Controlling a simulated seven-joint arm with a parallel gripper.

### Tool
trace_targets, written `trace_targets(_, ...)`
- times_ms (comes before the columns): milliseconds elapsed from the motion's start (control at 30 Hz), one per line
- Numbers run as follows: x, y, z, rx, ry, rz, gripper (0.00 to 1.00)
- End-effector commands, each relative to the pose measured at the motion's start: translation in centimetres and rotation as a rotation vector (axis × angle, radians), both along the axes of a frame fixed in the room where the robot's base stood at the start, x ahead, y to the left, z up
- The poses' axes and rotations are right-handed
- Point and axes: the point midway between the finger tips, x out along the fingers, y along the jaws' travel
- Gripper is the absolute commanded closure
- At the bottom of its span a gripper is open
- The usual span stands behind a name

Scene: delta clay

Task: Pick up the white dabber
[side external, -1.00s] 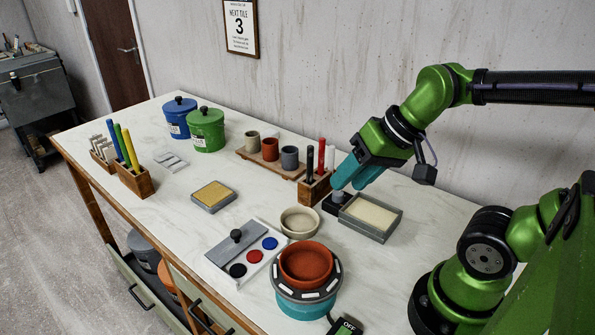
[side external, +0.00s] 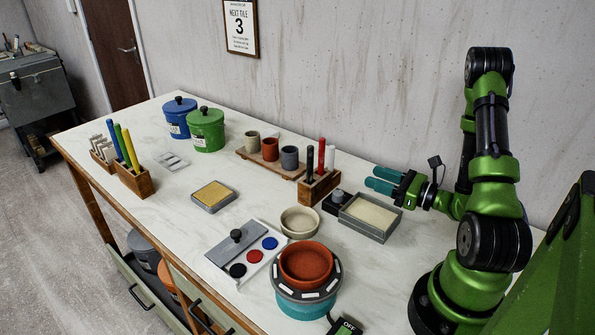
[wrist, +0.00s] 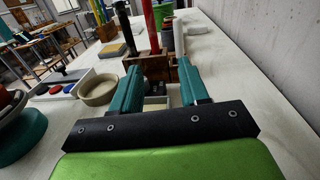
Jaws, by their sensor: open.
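The white dabber (side external: 330,158) stands upright in a small wooden holder (side external: 318,190), behind a red dabber (side external: 321,157) and a black dabber (side external: 310,163). In the wrist view the white dabber (wrist: 178,38) rises ahead, beyond the teal fingers and a little right of the middle between them. My gripper (side external: 374,177) is open and empty, level and pointing left towards the holder, with a clear gap to the dabber. It also shows in the wrist view (wrist: 160,66). The dabber's lower end is hidden in the holder.
A grey tray with pale filling (side external: 371,217) and a dark block with a grey knob (side external: 337,199) sit just before the gripper. A board with several cups (side external: 252,157) is left of the holder. The wall (wrist: 265,45) runs close along the back.

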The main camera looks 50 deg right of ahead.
Motion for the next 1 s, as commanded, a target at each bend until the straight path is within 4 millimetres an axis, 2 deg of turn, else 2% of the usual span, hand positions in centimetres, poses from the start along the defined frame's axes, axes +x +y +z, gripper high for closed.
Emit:
trace_targets(67, -0.6, -1.1, -0.8, 0.023, 0.006, -0.066, 0.56)
trace_targets(167, -0.2, -1.6, -1.1, 0.027, 0.007, -0.091, 0.56)
trace_targets(600, 8.7, -1.4, -1.0, 0.025, 0.005, -0.083, 0.56)
trace_targets(1000, 12.6, -1.8, -1.2, 0.027, 0.005, -0.085, 0.56)
